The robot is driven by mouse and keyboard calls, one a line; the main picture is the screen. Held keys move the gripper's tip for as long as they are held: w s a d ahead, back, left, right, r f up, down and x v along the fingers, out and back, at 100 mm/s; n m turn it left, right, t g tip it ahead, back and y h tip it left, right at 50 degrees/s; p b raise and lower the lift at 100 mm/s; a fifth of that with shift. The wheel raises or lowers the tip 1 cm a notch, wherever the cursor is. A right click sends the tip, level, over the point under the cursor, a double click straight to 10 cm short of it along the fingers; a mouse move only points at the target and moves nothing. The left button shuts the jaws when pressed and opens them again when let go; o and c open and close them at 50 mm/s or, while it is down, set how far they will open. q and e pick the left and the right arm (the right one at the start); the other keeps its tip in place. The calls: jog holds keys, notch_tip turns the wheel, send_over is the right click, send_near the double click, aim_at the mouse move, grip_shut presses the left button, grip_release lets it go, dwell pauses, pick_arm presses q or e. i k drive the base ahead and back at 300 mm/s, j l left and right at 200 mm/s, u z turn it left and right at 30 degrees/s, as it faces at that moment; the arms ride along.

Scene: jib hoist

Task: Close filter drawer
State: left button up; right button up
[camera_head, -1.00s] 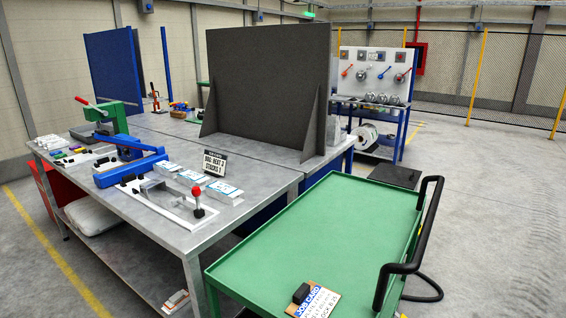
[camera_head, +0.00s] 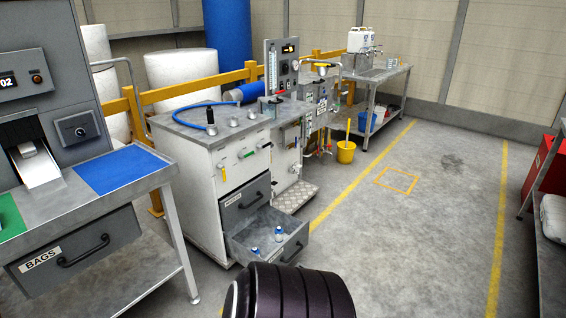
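A white cabinet (camera_head: 203,196) with a grey worktop stands left of the middle in the head view. Neither gripper is in view. A dark ribbed part of my own body shows at the bottom middle, in front of the open drawer.
A steel table (camera_head: 92,209) with a blue mat and a drawer marked BAGS stands at the left. A yellow bucket (camera_head: 345,152) stands on the floor beyond the cabinet. Yellow rails (camera_head: 187,90) run behind. The floor to the right is clear, up to a shelf unit (camera_head: 543,215).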

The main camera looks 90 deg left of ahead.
aim_at(257, 230)
jog(key=u, duration=2.7)
